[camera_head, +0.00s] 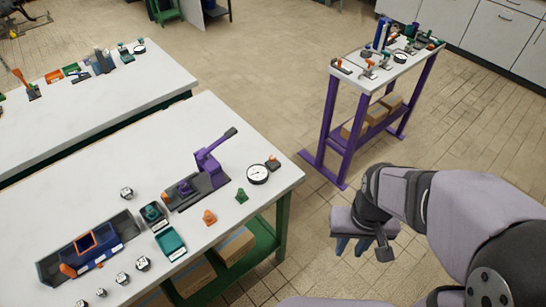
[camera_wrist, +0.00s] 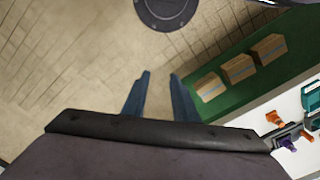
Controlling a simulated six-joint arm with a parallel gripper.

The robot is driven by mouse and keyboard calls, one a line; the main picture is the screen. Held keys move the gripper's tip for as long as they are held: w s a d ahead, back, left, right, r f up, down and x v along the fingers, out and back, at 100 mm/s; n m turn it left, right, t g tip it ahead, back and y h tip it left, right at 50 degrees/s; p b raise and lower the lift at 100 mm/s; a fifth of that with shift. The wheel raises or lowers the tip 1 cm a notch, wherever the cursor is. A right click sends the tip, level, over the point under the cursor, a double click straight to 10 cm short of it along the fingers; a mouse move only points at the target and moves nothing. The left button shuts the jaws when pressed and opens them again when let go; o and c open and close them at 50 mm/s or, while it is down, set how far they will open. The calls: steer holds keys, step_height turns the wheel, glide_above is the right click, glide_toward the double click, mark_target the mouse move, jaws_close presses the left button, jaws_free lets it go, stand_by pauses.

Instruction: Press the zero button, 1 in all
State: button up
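A small dark block with a red-orange top (camera_head: 272,163) sits at the right corner of the near white table (camera_head: 238,118), next to a round dial gauge (camera_head: 258,174). It looks like a button, but no label is legible, so I cannot tell if it is the zero button. My gripper (camera_head: 350,248) is off the table's right side, over the floor, well apart from the block. In the wrist view its two blue fingers (camera_wrist: 160,76) stand apart with only floor between them. It is open and empty.
A purple lever press (camera_head: 208,170), teal bins (camera_head: 170,243), a blue-orange device (camera_head: 90,248) and small cones (camera_head: 210,217) stand on the near table. Boxes (camera_wrist: 239,68) lie on its green lower shelf (camera_wrist: 290,62). A purple-legged table (camera_head: 345,122) stands at the right.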

jaws_close()
stand_by(1.4)
